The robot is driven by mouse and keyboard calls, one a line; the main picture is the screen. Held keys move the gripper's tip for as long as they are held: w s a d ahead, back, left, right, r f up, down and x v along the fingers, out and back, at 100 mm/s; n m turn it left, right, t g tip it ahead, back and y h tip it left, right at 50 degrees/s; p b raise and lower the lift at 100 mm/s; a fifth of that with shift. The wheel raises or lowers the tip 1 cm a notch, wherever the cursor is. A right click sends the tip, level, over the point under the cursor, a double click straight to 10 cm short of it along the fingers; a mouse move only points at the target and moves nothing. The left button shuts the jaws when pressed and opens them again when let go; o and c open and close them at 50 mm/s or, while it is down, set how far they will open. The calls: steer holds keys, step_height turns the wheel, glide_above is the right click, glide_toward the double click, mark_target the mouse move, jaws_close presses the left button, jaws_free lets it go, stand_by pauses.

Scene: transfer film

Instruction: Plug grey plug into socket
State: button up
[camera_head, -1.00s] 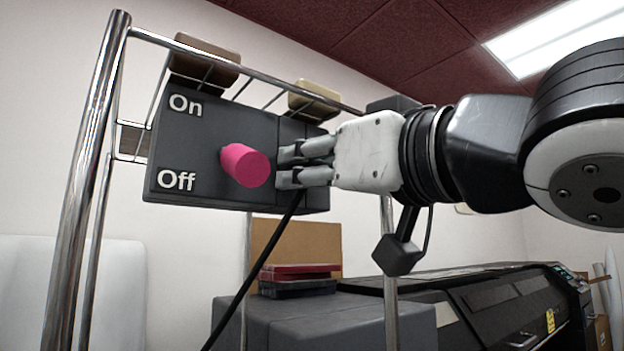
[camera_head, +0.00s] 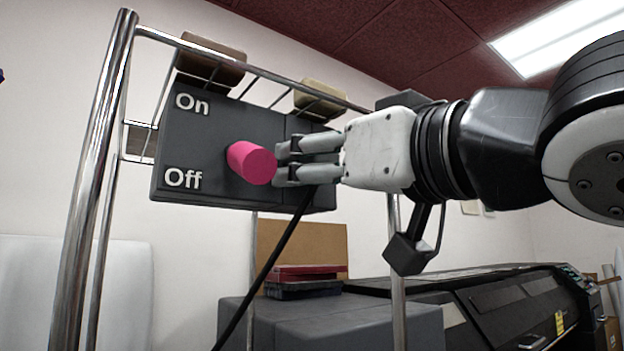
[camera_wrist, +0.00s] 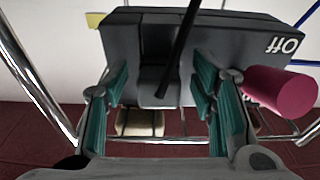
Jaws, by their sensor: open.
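The grey plug (camera_wrist: 158,88) shows in the wrist view as a dark block with a black cable (camera_wrist: 183,45), set against the dark grey switch box (camera_wrist: 235,32). The socket is hidden behind it; I cannot tell how deep it sits. My gripper (camera_wrist: 165,88) is open, with its teal-padded fingers on either side of the plug and gaps between. In the head view my gripper (camera_head: 279,165) is at the box's right part, just right of the pink knob (camera_head: 252,163). The plug is hidden there; the cable (camera_head: 270,262) hangs down to the left.
The box (camera_head: 205,150) hangs on a chrome rack (camera_head: 95,170), whose rails run above and beside it. A dark printer (camera_head: 500,305) and a grey cabinet (camera_head: 340,325) stand below.

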steer(key=v, duration=1.1)
steer(key=shift+a, duration=0.1)
